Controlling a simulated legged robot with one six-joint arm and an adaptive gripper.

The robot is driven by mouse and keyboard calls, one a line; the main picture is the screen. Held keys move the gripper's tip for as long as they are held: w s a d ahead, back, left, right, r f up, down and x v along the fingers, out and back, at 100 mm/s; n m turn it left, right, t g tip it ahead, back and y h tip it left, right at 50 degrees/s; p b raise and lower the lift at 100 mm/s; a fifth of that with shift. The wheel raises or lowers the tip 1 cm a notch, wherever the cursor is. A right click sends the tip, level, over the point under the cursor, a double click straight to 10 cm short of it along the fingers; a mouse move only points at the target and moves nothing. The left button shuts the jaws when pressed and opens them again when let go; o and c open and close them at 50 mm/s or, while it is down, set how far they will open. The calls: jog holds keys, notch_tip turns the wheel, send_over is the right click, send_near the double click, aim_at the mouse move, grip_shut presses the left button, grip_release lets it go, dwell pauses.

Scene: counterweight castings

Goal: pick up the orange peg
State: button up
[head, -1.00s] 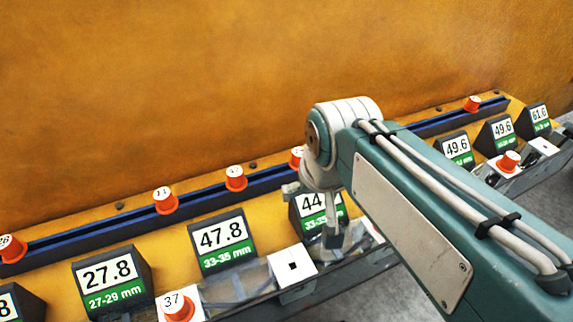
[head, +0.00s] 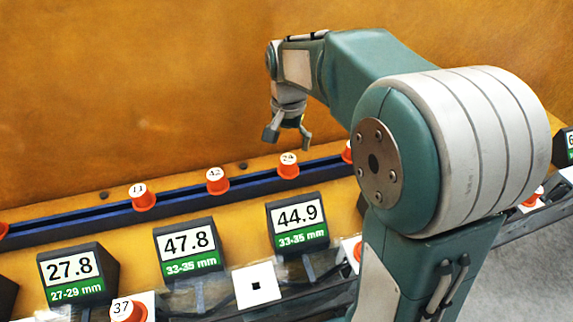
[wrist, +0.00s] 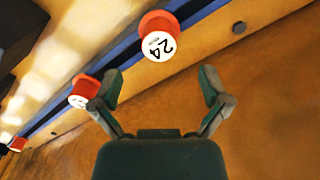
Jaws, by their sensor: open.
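Several orange pegs with white numbered tops stand along a blue rail; the task does not say which one. One peg marked 24 (head: 288,166) is nearest my gripper (head: 288,138), which hangs open and empty above it, apart from it. In the wrist view the same peg (wrist: 157,38) lies just beyond and between the open fingertips (wrist: 160,76). Left of it on the rail are another peg (head: 217,182) and one marked 11 (head: 143,197). A peg marked 37 (head: 128,311) sits on a white tile at the lower left.
The blue rail (head: 105,214) runs along a yellow ledge below a tall orange-brown wall (head: 130,90). In front stand display blocks reading 27.8 (head: 70,267), 47.8 (head: 184,243) and 44.9 (head: 297,216). A white tile with a black square (head: 256,286) lies before them. My arm hides the right part.

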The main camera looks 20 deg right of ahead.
aim_at(288, 158)
jog(key=f, duration=0.2)
jog(key=shift+d+f, duration=0.3)
jog(key=shift+d, duration=0.05)
jog(key=f, duration=0.4)
jog(key=shift+a+f, duration=0.25)
jog(key=shift+a, duration=0.15)
jog(key=shift+d, duration=0.15)
jog(key=c, duration=1.2)
